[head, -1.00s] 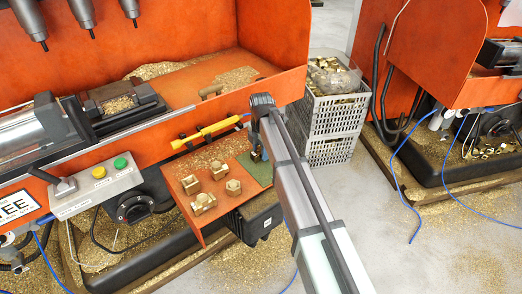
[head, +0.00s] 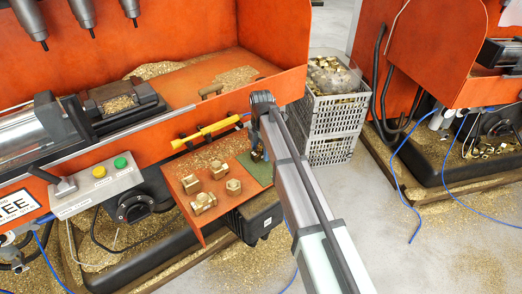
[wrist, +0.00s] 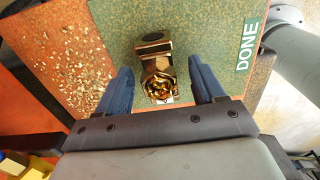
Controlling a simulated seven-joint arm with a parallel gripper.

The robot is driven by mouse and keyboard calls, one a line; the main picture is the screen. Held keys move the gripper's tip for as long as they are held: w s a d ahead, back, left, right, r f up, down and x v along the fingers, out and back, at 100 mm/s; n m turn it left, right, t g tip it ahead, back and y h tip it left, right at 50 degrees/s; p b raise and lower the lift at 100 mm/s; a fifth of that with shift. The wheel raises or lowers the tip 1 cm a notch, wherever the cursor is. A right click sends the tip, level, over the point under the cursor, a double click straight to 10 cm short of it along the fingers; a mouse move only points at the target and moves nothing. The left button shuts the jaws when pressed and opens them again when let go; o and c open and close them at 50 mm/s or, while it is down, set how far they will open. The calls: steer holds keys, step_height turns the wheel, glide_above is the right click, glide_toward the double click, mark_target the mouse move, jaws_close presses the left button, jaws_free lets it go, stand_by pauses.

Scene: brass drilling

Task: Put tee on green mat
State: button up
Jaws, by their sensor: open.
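A brass fitting (wrist: 157,70), which looks like the tee, is on the green mat (wrist: 205,25) in the wrist view. One hex end faces the camera and another end points away. My gripper (wrist: 158,85) is open, with one blue finger on each side of the fitting and a gap visible at both. In the head view my gripper (head: 257,150) is low over the far right of the orange tray, at the green mat (head: 262,174). The fitting is mostly hidden there by my arm.
Several other brass fittings (head: 204,203) stand on the orange tray (head: 190,215), left of the mat. A yellow tool (head: 214,129) lies behind the tray. A white "DONE" label (wrist: 247,44) is at the mat's right side. Grey crates (head: 335,115) stand behind my arm.

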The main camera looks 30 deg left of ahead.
mark_target(261, 147)
step_height(261, 147, up, 12)
steer(key=shift+f, duration=0.25)
stand_by(0.4)
